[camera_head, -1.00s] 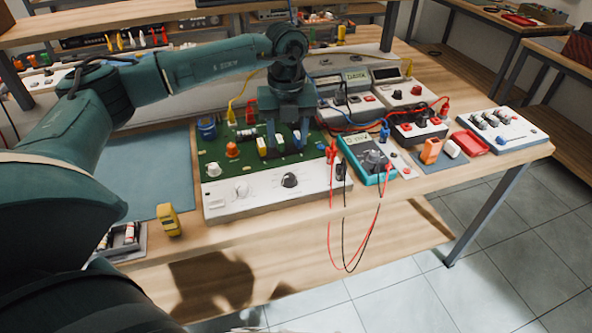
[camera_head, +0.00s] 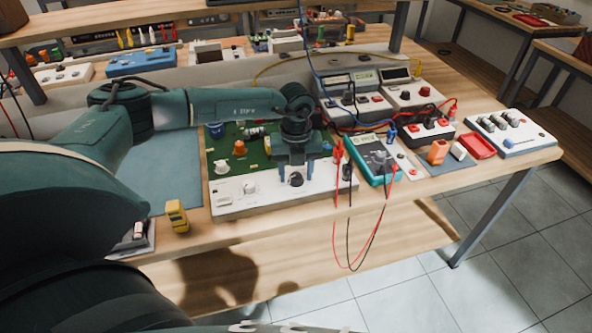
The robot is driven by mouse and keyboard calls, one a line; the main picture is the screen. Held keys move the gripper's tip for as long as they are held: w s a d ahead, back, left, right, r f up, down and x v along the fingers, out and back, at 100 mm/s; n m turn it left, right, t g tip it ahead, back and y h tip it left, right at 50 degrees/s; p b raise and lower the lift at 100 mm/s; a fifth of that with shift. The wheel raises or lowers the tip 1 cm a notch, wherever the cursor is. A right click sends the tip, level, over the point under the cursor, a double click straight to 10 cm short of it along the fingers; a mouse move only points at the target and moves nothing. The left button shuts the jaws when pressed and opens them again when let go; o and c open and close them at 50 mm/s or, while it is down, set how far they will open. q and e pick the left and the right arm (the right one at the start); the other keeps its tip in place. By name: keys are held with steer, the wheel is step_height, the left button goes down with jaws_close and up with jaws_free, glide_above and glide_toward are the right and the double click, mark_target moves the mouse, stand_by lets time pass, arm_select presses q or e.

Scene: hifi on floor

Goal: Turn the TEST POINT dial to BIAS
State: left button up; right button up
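A black dial (camera_head: 296,179) sits on the white front panel (camera_head: 262,203) of the green circuit board unit (camera_head: 227,165). The markings around it are too small to read, so I cannot tell where it points. A lighter knob (camera_head: 249,187) sits to its left on the same panel. My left gripper (camera_head: 296,175) points down over the panel with its two fingers apart. In the picture one finger is on each side of the black dial. I cannot tell whether they touch it. My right gripper does not show.
A teal multimeter (camera_head: 372,165) with red and black leads stands right of the panel, the leads hanging over the table's front edge. A yellow object (camera_head: 177,216) stands left of the panel. A blue-grey mat (camera_head: 160,165) lies clear at left. Instruments stand behind.

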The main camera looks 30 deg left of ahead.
arm_select(q)
steer(key=c, duration=0.9)
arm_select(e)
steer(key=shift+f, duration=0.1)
arm_select(q)
steer(key=m+b, duration=0.1)
steer(key=m, duration=0.2)
steer(key=shift+m, duration=0.4)
steer(key=shift+m+b, duration=0.35)
steer(key=shift+m, duration=1.55)
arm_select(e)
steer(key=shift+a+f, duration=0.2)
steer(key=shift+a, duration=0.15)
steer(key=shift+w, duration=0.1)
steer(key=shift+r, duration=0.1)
